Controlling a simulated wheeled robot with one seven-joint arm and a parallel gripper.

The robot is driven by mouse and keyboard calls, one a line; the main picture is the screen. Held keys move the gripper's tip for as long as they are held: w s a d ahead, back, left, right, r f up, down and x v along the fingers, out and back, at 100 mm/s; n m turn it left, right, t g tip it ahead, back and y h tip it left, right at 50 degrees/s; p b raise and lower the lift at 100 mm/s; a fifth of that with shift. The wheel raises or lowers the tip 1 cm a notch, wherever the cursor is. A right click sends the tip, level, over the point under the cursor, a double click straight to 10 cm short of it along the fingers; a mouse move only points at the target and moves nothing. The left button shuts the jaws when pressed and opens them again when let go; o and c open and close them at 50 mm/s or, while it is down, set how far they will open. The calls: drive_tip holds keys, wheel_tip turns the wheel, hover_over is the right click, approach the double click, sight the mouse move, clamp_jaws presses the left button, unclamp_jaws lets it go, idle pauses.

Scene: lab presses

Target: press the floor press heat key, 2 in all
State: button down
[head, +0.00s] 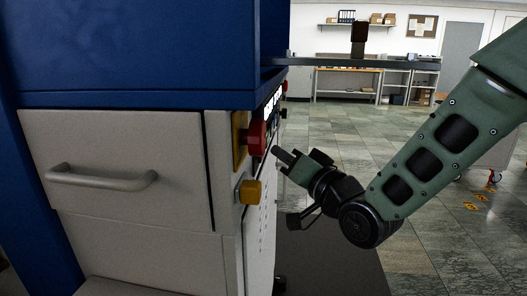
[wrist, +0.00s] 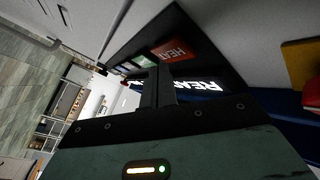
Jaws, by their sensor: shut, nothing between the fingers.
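The floor press (head: 150,50) is a blue and white machine on the left in the head view, with a control panel on its narrow side. In the wrist view its red heat key (wrist: 176,50), lettered HEAT, sits on a black panel. My gripper (head: 277,152) is shut and empty, pointing at the panel. In the wrist view the fingertips (wrist: 160,70) are just beside and below the heat key; I cannot tell if they touch it.
A red mushroom button (head: 257,137) and a yellow knob (head: 250,191) stick out from the panel's near edge. Other keys (wrist: 143,61) lie beyond the heat key. A drawer handle (head: 102,178) protrudes at left. Tiled floor (head: 340,140) is open behind my arm.

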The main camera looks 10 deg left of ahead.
drive_tip(key=shift+d, duration=0.1)
drive_tip(key=shift+s+d, duration=0.1)
drive_tip(key=shift+d, duration=2.3)
